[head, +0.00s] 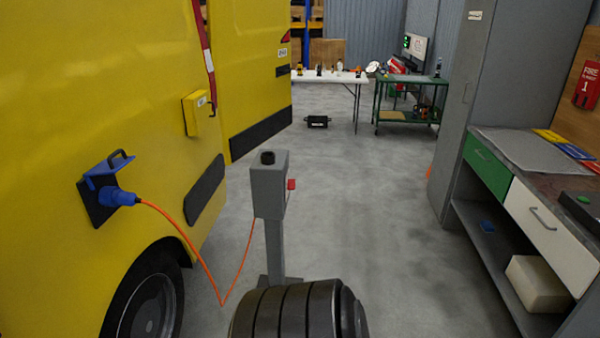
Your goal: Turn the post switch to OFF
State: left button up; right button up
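The post switch (269,188) is a grey box on a grey upright post, standing on the floor beside the yellow vehicle. A black round cap (267,157) sits on top of the box. A small red part (291,184), perhaps the switch handle, sticks out at the box's right side. Its ON or OFF setting cannot be read from here. An orange cable (188,240) runs from a blue plug (120,197) in the vehicle's side down toward the floor and up to the post. Neither of my grippers shows in the head view.
The yellow vehicle (110,60) fills the left side. A workbench with drawers (550,228) and a grey cabinet (495,90) line the right. A white table (325,77), a green cart (405,115) and a black case (317,122) are farther back. The floor (365,190) right of the post is clear.

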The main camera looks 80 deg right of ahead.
aim_at(291, 182)
jog(key=z, duration=2.65)
jog(key=i+l+u, duration=0.1)
jog(key=i, duration=0.2)
